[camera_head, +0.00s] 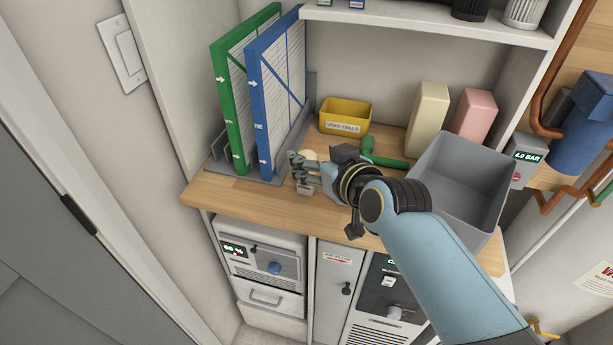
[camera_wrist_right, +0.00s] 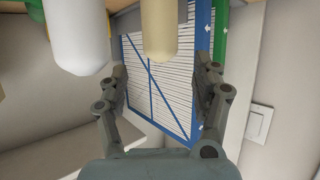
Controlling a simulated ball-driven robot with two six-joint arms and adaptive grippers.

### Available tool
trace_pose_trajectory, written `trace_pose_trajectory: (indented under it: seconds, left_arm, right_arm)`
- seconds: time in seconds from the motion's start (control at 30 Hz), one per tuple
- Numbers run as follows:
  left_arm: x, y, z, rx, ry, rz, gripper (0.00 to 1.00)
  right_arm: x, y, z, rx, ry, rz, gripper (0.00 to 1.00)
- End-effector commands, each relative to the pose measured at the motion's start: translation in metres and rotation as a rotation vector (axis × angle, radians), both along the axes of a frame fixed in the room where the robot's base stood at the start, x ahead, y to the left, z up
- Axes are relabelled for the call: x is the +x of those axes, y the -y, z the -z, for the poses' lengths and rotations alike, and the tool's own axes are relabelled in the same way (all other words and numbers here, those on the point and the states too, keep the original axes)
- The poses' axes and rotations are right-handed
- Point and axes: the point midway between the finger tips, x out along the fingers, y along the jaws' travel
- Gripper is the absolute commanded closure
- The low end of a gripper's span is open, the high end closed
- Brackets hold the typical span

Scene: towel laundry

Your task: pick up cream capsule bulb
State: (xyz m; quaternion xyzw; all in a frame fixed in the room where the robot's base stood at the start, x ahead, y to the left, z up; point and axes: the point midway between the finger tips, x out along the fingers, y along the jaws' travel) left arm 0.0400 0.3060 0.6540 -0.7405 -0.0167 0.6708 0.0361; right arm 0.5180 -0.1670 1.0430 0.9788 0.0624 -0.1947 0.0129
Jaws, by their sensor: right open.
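The cream capsule bulb (camera_wrist_right: 159,28) hangs into the right wrist view from the top, its rounded end towards the gap between my right gripper's fingers (camera_wrist_right: 165,78). A white capsule bulb (camera_wrist_right: 75,38) shows beside it, to the left and outside the fingers. In the head view a small cream round shape (camera_head: 309,155) shows just behind my right gripper (camera_head: 294,167), which is low over the wooden counter and partly covers it. The right gripper is open, with no visible contact on the cream bulb. My left gripper is not in view.
A blue-framed filter panel (camera_head: 268,110) and a green-framed one (camera_head: 228,120) stand upright left of the gripper. A yellow bin (camera_head: 343,128), a green-handled item (camera_head: 385,158) and a grey bin (camera_head: 455,205) are behind and to the right. Bare wooden counter (camera_head: 235,203) lies front left.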

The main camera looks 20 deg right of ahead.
Motion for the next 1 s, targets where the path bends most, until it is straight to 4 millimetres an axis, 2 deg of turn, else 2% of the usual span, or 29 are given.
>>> trace_pose_trajectory:
  seconds: [0.1, 0.3, 0.63, 1.0]
  left_arm:
    - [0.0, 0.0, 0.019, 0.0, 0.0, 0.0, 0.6]
    - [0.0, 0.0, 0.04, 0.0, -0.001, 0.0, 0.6]
    - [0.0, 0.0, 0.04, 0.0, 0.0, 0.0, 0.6]
    - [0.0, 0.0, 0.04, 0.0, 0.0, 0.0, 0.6]
  right_arm:
    - [0.015, -0.003, 0.012, 0.002, 0.002, -0.001, 0.34]
    - [0.037, -0.006, 0.022, 0.0, 0.0, 0.0, 0.34]
    - [0.042, -0.007, 0.02, 0.001, -0.001, 0.0, 0.35]
    - [0.042, -0.007, 0.021, 0.001, -0.001, 0.0, 0.84]
